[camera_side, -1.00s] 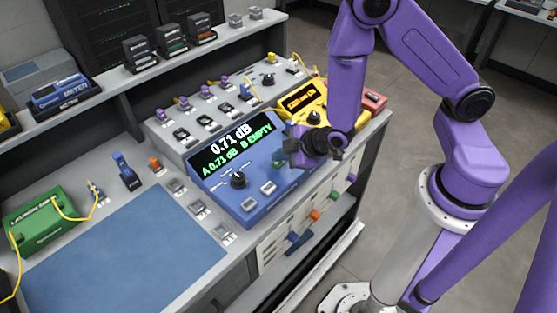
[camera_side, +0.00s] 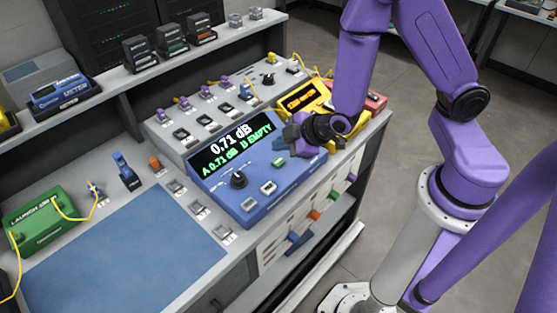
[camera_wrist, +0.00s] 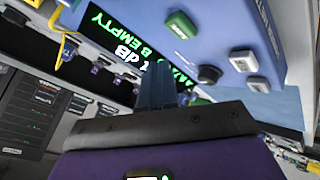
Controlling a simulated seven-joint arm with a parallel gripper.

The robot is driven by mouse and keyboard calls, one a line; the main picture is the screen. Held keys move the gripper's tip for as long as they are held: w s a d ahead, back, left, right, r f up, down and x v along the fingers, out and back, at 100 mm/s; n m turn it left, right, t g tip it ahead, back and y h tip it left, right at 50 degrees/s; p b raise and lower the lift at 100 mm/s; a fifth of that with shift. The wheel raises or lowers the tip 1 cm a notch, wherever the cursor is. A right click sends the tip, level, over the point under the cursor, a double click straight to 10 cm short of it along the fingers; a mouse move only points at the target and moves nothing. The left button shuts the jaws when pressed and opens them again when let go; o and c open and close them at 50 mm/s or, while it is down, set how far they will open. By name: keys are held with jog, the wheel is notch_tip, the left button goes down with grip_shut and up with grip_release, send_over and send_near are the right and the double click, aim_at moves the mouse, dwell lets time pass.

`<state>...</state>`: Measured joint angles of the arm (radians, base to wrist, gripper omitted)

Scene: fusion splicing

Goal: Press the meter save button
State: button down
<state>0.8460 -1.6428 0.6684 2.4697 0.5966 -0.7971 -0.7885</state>
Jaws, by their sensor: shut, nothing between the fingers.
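The blue meter (camera_side: 262,208) stands on the bench with a lit display reading 0.71 dB, A 0.71 dB, B EMPTY. A green button (camera_side: 278,162) sits on its sloped face, right of the display's lower edge; it also shows in the wrist view (camera_wrist: 181,25), its white label too small to read. Two pale buttons (camera_side: 268,188) and a black knob (camera_side: 239,180) sit in front of it. My gripper (camera_side: 290,141) is shut and empty, above the meter's right end, behind and apart from the green button. Its fingers (camera_wrist: 158,85) partly cover the display in the wrist view.
A yellow device (camera_side: 301,98) with an orange display stands behind my gripper, with a red box (camera_side: 374,101) to its right. A grey panel (camera_side: 187,152) with several connectors lies behind the meter. A blue mat (camera_side: 120,250) and green launch box (camera_side: 40,220) are at left.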

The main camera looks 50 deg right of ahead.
jog(key=shift+r, duration=1.4)
jog(key=s+a+r+g+y, duration=0.1)
jog(key=s+a+r+g, duration=0.2)
jog(key=s, duration=0.4)
jog(key=s+a+r+g+y, duration=0.1)
jog(key=s+a+r+g, duration=0.2)
jog(key=s, duration=0.3)
jog(key=s+d+r+n+g+h, duration=0.1)
jog(key=s+d+r+g+h, duration=0.1)
jog(key=s+d+r, duration=0.4)
jog(key=s+d+h, duration=0.1)
jog(key=s+d, duration=0.2)
jog(key=d, duration=0.1)
jog(key=shift+s+g+h, duration=0.2)
jog(key=shift+g+h, duration=0.1)
jog(key=shift+g, duration=0.1)
